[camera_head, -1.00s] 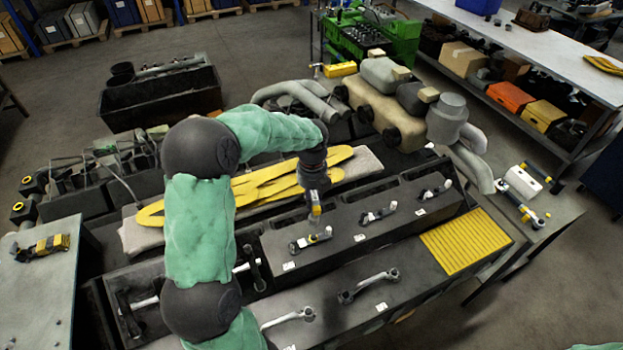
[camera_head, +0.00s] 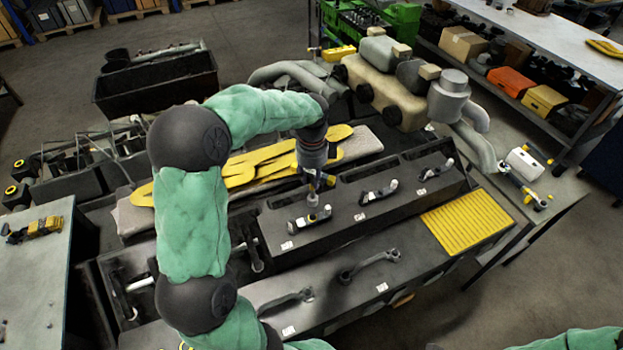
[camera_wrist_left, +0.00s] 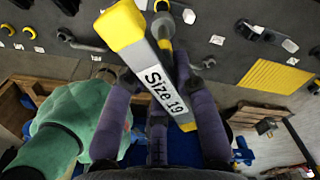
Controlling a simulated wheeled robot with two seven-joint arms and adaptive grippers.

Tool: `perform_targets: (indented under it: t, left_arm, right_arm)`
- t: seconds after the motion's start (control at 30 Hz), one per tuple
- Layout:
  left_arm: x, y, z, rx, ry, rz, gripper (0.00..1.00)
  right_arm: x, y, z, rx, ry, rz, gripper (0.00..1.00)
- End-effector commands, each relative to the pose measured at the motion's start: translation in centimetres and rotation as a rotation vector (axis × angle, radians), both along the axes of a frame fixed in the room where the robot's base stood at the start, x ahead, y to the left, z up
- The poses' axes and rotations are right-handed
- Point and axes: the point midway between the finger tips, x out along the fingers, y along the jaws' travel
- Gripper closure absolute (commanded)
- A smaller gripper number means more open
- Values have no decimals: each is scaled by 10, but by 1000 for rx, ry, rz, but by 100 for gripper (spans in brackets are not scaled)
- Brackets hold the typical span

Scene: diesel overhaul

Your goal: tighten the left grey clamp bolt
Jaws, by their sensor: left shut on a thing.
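My left gripper (camera_head: 316,178) is shut on a grey size 19 tool. In the left wrist view the tool (camera_wrist_left: 158,75) has yellow ends and a white "Size 19" label, and lies between the two fingers. In the head view the tool's lower end is at or just above the leftmost clamp (camera_head: 310,217) on the dark block; I cannot tell whether it is seated on the bolt. Two similar clamps, the middle one (camera_head: 379,193) and the right one (camera_head: 436,169), sit further along the block. My right gripper is out of view.
Yellow parts (camera_head: 245,172) lie on a pale pad behind the block. A yellow ribbed mat (camera_head: 466,220) is at the right. A bench with a white-headed tool (camera_head: 524,162) stands further right.

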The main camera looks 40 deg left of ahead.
Motion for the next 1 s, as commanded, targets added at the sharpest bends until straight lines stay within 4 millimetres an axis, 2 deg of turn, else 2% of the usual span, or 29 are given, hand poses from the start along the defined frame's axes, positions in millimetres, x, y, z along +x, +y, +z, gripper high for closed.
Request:
perform_targets:
  t: [0.6,1.0]
  left_arm:
    - [3,-2,-12,1,-2,703,100]
    - [5,-3,-18,1,-2,1159,100]
  right_arm:
    - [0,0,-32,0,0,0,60]
    - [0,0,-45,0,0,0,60]
